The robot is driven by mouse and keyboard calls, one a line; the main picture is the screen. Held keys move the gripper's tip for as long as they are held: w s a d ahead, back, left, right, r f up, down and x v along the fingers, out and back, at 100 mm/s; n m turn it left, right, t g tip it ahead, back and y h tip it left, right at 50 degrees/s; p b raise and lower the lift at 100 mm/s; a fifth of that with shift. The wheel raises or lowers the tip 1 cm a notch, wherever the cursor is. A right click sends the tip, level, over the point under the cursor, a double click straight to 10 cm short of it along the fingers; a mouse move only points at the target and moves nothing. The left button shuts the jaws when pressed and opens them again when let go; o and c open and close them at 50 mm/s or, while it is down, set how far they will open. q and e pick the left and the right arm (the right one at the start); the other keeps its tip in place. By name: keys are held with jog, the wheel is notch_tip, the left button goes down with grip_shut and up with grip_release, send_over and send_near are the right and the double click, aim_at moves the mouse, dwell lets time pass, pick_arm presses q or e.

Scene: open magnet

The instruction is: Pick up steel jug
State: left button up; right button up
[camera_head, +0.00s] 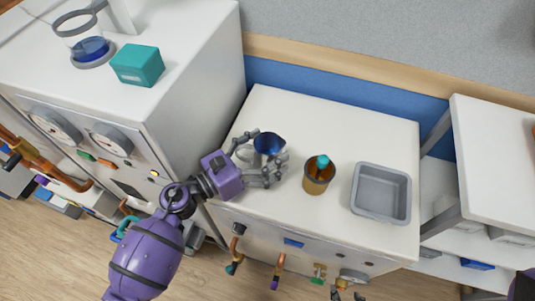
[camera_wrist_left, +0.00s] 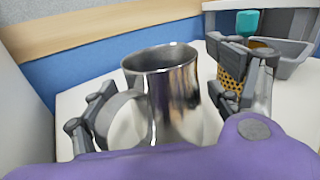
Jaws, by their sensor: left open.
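The steel jug (camera_head: 268,143) stands on the white bench top, near its left end, and reflects blue in the head view. In the left wrist view the jug (camera_wrist_left: 172,95) is upright and shiny, with its loop handle on the left. My left gripper (camera_head: 268,160) is open, with its fingers on either side of the jug. In the left wrist view one finger of the left gripper (camera_wrist_left: 175,105) is beside the handle and the other is right of the body. I cannot tell whether they touch it. My right gripper is not clearly seen.
A brown perforated cup (camera_head: 318,178) with a teal-topped item stands right of the jug. A grey tray (camera_head: 381,193) is further right. A tall white cabinet (camera_head: 195,100) closely bounds the left side and carries a teal box (camera_head: 138,65). A blue wall panel (camera_head: 345,96) lies behind.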

pick_arm(q)
jog(key=shift+c, duration=0.5)
jog(key=c, duration=1.5)
jog(key=shift+r, duration=0.15)
jog(key=shift+r, duration=0.65)
jog(key=shift+s+a+r+p, duration=0.3)
jog(key=shift+s+r+p, duration=0.1)
jog(key=shift+s+r, duration=1.7)
jog(key=shift+s+a+r+p, duration=0.3)
jog(key=shift+s+r, duration=1.4)
jog(key=shift+s, duration=0.75)
jog(key=shift+s+a+r+p, duration=0.25)
jog(key=shift+s+r+p, duration=0.2)
jog(key=shift+s+r, duration=1.65)
jog(key=shift+s+f, duration=0.15)
jog(key=shift+s, duration=0.15)
